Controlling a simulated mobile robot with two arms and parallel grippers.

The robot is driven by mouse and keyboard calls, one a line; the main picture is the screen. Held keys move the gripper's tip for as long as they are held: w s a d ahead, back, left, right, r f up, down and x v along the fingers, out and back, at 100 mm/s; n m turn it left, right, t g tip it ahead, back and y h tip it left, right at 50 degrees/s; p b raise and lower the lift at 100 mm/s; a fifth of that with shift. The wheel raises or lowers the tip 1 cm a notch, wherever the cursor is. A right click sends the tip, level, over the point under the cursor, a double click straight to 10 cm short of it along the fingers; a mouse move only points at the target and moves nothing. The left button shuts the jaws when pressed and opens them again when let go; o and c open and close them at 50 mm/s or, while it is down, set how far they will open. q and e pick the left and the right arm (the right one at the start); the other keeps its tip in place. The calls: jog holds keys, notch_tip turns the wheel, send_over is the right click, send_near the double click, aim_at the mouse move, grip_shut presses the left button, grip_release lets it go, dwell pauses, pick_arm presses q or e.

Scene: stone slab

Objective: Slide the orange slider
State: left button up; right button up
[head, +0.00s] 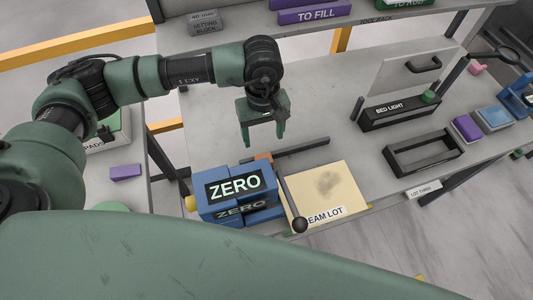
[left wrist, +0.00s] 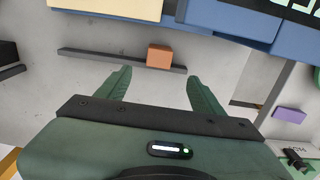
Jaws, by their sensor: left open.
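The orange slider (head: 263,157) is a small block on a dark straight rail (head: 302,147) on the slab. In the head view it is partly hidden behind the blue ZERO block and sits near the rail's left end. In the left wrist view the slider (left wrist: 159,56) is on the rail (left wrist: 100,59), nearer the rail's right end. My left gripper (head: 263,138) is open and empty, fingers pointing down. In the left wrist view the slider shows just beyond the gap between its fingertips (left wrist: 158,77), apart from both. My right gripper is out of view.
Blue ZERO blocks (head: 232,185) stand close by the slider. A cream plate (head: 333,190) and a dark lever with a round knob (head: 299,224) lie just in front of the rail. A black BED LIGHT box (head: 398,110) and an open black frame (head: 424,154) stand to the right.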

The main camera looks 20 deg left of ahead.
aim_at(264, 155)
pick_arm(q)
notch_tip(264, 155, down, 4)
jog(key=b, duration=0.3)
jog(key=shift+w+f, duration=0.1)
jog(key=shift+f, duration=0.7)
notch_tip(264, 155, down, 5)
jog(key=shift+p, duration=1.2)
jog(key=shift+f, duration=0.75)
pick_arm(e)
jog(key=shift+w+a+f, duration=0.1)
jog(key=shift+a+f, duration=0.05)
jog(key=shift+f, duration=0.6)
pick_arm(q)
grip_shut()
